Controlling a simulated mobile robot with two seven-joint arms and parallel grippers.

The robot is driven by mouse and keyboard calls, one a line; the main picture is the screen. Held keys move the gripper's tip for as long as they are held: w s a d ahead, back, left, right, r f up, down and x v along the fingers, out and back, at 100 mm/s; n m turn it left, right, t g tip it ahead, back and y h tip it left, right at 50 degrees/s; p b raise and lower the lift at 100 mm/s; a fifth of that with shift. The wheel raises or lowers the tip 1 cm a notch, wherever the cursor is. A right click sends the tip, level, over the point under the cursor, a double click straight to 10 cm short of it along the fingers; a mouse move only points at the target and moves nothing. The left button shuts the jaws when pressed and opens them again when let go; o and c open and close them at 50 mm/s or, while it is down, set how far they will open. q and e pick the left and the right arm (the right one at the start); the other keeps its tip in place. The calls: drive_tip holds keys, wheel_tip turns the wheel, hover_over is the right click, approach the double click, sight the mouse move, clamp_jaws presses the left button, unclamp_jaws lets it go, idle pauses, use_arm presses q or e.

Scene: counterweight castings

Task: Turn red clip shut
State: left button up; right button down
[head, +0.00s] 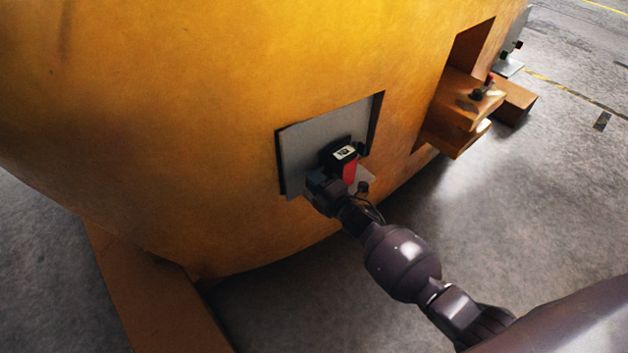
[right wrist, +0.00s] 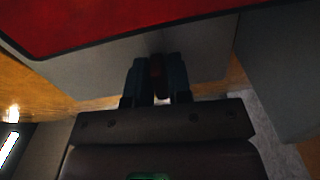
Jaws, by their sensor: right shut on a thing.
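A grey plate (head: 300,150) is set in a square recess in the side of a big yellow casting. My right gripper (head: 322,185) is up against this plate, with its wrist hiding much of the contact. A red piece (head: 349,172) shows beside the gripper, under a black block with a white label; I cannot tell whether it is the clip. In the right wrist view the two dark fingers (right wrist: 157,82) are shut on a narrow, dark reddish-brown piece (right wrist: 157,70), which seems to be the red clip. Its turn angle is too dark to read. My left gripper is not in view.
The yellow casting (head: 200,120) fills the left and middle. An orange ledge (head: 462,112) with a small dark fitting juts out at the right. A broad red surface (right wrist: 100,22) crosses the top of the right wrist view. Grey floor (head: 540,190) is open at the right.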

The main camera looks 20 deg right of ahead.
drive_tip(key=shift+n, duration=0.4)
drive_tip(key=c, duration=1.2)
unclamp_jaws()
drive_tip(key=shift+o, duration=0.2)
drive_tip(key=shift+s, duration=0.1)
drive_tip(key=shift+s+d, duration=0.15)
drive_tip(key=shift+s, duration=0.1)
drive_tip(key=p+v, duration=0.1)
drive_tip(key=v, duration=0.9)
drive_tip(key=shift+p, duration=0.3)
